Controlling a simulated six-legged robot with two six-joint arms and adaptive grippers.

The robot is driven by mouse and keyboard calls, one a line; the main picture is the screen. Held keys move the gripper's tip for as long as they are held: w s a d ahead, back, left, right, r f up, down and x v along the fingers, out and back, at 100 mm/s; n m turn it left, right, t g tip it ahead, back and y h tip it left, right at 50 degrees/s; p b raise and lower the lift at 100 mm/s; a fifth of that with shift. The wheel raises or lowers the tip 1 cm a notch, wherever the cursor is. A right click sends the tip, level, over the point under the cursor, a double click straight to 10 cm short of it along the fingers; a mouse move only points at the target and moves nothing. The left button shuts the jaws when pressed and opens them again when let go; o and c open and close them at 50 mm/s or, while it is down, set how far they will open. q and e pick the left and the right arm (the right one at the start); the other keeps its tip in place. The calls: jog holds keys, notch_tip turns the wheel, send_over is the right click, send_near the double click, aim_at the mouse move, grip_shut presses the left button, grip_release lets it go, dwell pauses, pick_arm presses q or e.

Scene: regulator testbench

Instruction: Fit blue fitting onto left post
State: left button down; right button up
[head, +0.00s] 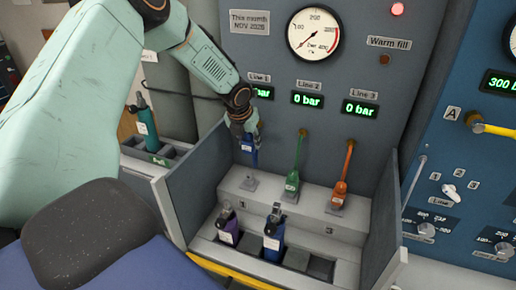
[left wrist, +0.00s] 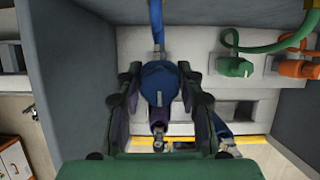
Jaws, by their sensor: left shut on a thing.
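My right gripper is not in view.
Purple (head: 228,226) and blue (head: 273,238) bottles stand in front slots. A grey side wall (head: 205,172) rises left of the step.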

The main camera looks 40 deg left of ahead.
pick_arm(q)
jog(key=shift+w+a+r, duration=0.1)
jog(key=shift+a+r, duration=0.05)
jog(key=shift+a, duration=0.05)
jog(key=shift+w+a+f+b, duration=0.1)
jog(key=shift+f+b, duration=0.3)
jog(key=shift+f, duration=0.1)
notch_tip(320, 180, down, 5)
jog(key=b, duration=0.5)
jog(key=shift+f+b, duration=1.4)
jog(key=shift+r, duration=0.2)
jog(key=shift+p, duration=0.3)
